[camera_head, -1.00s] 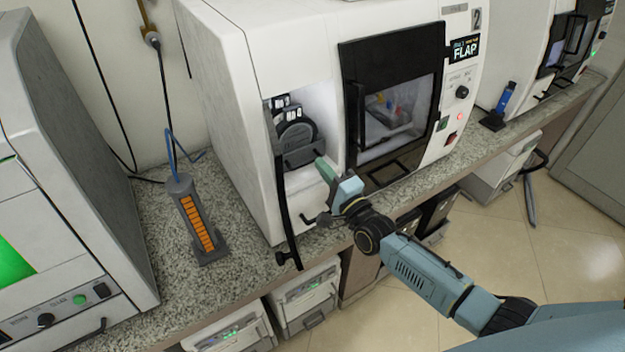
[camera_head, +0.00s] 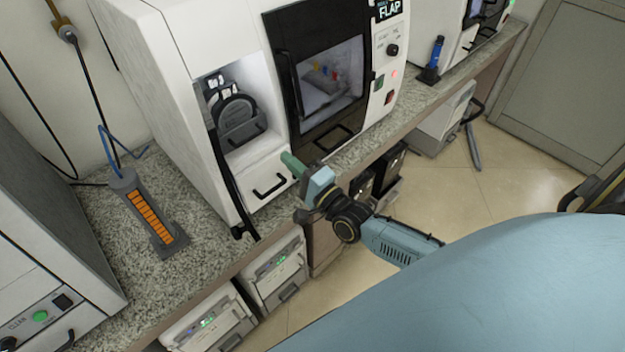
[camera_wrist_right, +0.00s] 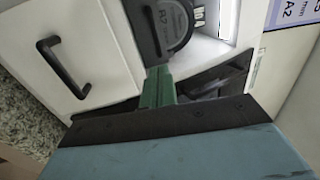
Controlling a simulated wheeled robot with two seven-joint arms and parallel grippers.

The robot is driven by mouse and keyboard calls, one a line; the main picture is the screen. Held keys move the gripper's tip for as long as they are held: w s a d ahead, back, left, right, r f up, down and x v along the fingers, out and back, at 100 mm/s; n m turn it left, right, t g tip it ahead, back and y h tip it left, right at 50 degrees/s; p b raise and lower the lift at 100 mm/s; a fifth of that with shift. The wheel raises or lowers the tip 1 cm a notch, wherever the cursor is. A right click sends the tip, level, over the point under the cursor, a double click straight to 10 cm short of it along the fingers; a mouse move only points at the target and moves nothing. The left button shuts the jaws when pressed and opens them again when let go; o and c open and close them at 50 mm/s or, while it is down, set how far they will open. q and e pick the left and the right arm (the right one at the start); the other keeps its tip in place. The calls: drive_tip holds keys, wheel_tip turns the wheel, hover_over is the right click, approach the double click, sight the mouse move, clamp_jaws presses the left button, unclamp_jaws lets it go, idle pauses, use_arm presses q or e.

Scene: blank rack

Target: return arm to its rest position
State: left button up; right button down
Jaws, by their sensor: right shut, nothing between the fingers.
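My right gripper (camera_head: 289,160) has green fingers, shut and empty. It is in front of the white machine (camera_head: 165,75), near its lower drawer and the black-framed door. In the head view that blank (camera_head: 236,112) sits upright in the bay. I cannot tell whether the fingers touch the machine. My left gripper is not in view.
A drawer handle (camera_head: 270,187) juts out beside the gripper. An orange-striped grey holder (camera_head: 150,215) stands on the speckled counter (camera_head: 95,215). Black-handled drawers (camera_head: 275,270) sit below the counter edge. Open floor (camera_head: 500,150) lies to the right.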

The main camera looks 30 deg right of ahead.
drive_tip(key=v, duration=0.6)
drive_tip(key=shift+b, duration=0.35)
drive_tip(key=shift+f, duration=0.15)
